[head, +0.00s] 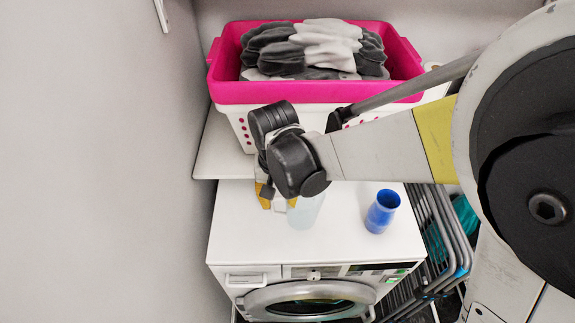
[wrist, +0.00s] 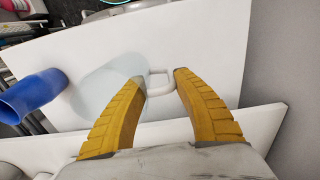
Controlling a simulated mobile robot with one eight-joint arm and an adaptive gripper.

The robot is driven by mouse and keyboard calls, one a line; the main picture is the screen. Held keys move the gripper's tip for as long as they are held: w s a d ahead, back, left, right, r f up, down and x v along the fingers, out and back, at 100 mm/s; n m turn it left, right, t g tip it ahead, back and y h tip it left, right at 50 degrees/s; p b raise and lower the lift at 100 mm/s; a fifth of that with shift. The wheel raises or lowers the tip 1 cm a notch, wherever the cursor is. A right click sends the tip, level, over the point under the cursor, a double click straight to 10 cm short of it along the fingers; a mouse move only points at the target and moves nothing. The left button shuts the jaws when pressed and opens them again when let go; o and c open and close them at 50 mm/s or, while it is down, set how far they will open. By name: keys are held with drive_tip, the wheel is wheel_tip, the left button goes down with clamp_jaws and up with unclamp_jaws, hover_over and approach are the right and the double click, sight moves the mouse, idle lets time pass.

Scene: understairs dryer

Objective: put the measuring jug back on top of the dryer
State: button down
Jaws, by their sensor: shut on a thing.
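The measuring jug (head: 306,212) is pale and see-through and looks upright over the white top of the dryer (head: 240,225), left of the blue cup. I cannot tell whether its base touches the top. My gripper (head: 279,203) is at the jug's left side, partly hidden behind my arm in the head view. In the wrist view the jug (wrist: 100,88) lies left of the fingers, and its white handle sits between the yellow fingertips of my gripper (wrist: 158,80), which are shut on it. The dryer top (wrist: 215,50) fills the background there.
A blue cup (head: 383,211) stands on the dryer's right side; it also shows in the wrist view (wrist: 32,95). Behind is a white shelf (head: 218,150) with a pink-rimmed laundry basket (head: 300,92). A grey wall is on the left, a folded rack (head: 440,235) on the right.

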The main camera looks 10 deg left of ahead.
sight(276, 212)
drive_tip(key=shift+s+a+f, duration=0.2)
drive_tip(key=shift+a+f, duration=0.2)
drive_tip(key=shift+f, duration=0.05)
drive_tip(key=shift+f+b, duration=0.8)
drive_tip(key=shift+f, duration=1)
drive_tip(key=shift+f, duration=0.1)
drive_tip(key=c, duration=1)
unclamp_jaws()
